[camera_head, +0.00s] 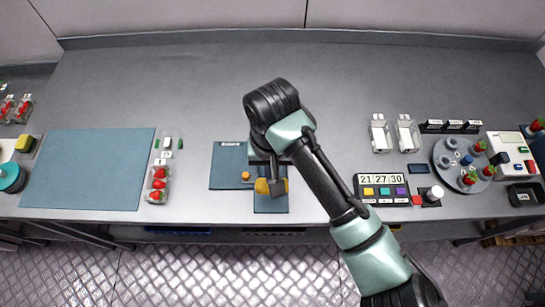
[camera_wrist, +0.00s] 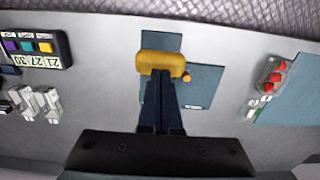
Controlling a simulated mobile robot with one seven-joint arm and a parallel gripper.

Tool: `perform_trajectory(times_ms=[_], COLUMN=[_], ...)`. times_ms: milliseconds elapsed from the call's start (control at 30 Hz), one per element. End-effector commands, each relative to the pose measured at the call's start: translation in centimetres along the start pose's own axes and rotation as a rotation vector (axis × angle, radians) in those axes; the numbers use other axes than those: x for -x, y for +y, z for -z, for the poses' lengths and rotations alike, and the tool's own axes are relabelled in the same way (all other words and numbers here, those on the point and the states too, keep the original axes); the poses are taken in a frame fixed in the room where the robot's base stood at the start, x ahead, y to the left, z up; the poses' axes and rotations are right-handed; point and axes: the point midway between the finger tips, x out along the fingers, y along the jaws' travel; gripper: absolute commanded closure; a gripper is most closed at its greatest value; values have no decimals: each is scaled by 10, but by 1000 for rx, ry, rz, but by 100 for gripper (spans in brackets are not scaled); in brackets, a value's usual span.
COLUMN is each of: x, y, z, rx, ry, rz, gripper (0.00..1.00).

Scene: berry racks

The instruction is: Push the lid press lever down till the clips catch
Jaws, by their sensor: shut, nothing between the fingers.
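A yellow bar (camera_head: 262,187), which looks like the lid press lever's handle, is over the blue board (camera_head: 225,168) at the bench's front middle. In the wrist view the yellow bar (camera_wrist: 162,62) lies across the tips of my gripper (camera_wrist: 163,78). The fingers are shut together with nothing between them; I cannot tell whether they touch the bar. An orange knob (camera_head: 245,175) sits just left of the bar, and also shows in the wrist view (camera_wrist: 186,76). My arm hides much of the press in the head view. Its clips cannot be made out.
A punnet of strawberries (camera_head: 157,183) stands left of the board, beside a large blue mat (camera_head: 90,168). The rear bench is clear.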

Motion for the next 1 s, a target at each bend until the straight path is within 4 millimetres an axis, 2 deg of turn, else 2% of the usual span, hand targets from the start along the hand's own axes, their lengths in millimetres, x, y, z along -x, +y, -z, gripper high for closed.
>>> perform_trajectory(times_ms=[1000], x=[-29], y=[0], z=[0], rx=[0], ry=[0], rz=[1], gripper=[100])
